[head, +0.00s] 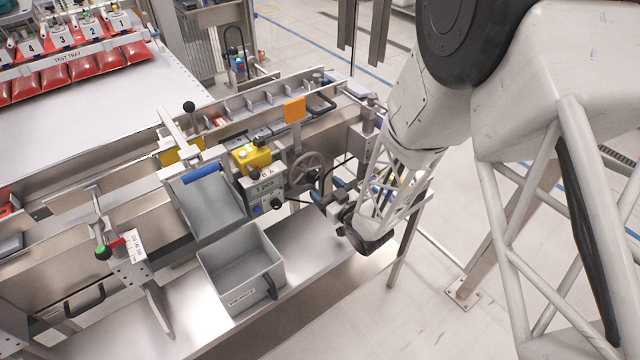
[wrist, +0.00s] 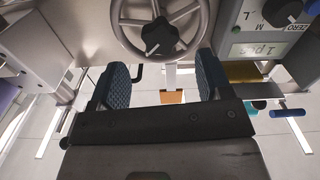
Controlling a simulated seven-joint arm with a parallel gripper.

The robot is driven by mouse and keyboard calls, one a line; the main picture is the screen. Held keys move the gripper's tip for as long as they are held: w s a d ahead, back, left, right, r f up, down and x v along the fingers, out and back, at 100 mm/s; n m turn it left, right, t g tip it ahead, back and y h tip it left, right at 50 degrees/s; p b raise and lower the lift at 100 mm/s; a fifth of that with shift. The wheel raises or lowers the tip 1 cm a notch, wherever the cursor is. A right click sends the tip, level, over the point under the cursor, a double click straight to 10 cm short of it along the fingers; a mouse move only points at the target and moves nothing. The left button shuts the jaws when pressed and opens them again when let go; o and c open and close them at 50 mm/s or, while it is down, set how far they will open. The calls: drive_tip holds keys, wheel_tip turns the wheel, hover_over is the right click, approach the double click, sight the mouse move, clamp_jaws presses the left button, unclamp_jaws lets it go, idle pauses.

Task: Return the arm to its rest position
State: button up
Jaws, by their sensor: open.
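In the head view my arm comes down from the upper right, and my gripper (head: 338,197) is at its lower end, beside the machine's front. In the wrist view my gripper (wrist: 160,80) shows two blue textured finger pads set wide apart with nothing between them. Its fingers point toward a grey handwheel (wrist: 160,25) with a black star knob, which also shows in the head view (head: 306,172). I cannot tell the exact gap between the fingertips and the wheel.
A display box (head: 266,190) reading "1 pcs" sits left of the handwheel. A grey bin (head: 240,270) stands on the metal shelf (head: 310,275). A test tray (head: 75,58) with red pouches lies at the upper left. Open floor (head: 400,310) lies right of the machine.

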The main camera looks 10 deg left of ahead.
drive_tip(key=shift+s+d, duration=0.35)
drive_tip(key=shift+s, duration=0.05)
idle(0.4)
drive_tip(key=s+d+r+m+g+h, duration=0.2)
drive_tip(key=d+r+m+h, duration=0.3)
drive_tip(key=d+r+h, duration=0.95)
drive_tip(key=s+d+r+m+g, duration=0.1)
drive_tip(key=s+d+r+g, duration=0.1)
drive_tip(key=s+r, duration=0.3)
drive_tip(key=s+d+r+m+g+y, duration=0.1)
drive_tip(key=s+d+r, duration=0.4)
drive_tip(key=s, duration=0.8)
drive_tip(key=s+d+r+m+g, duration=0.3)
drive_tip(key=s+d+r+g, duration=0.1)
drive_tip(key=s, duration=0.5)
drive_tip(key=shift+s+d+r+g+y, duration=0.2)
drive_tip(key=shift+r+g+y, duration=0.15)
drive_tip(key=shift+r+g, duration=0.4)
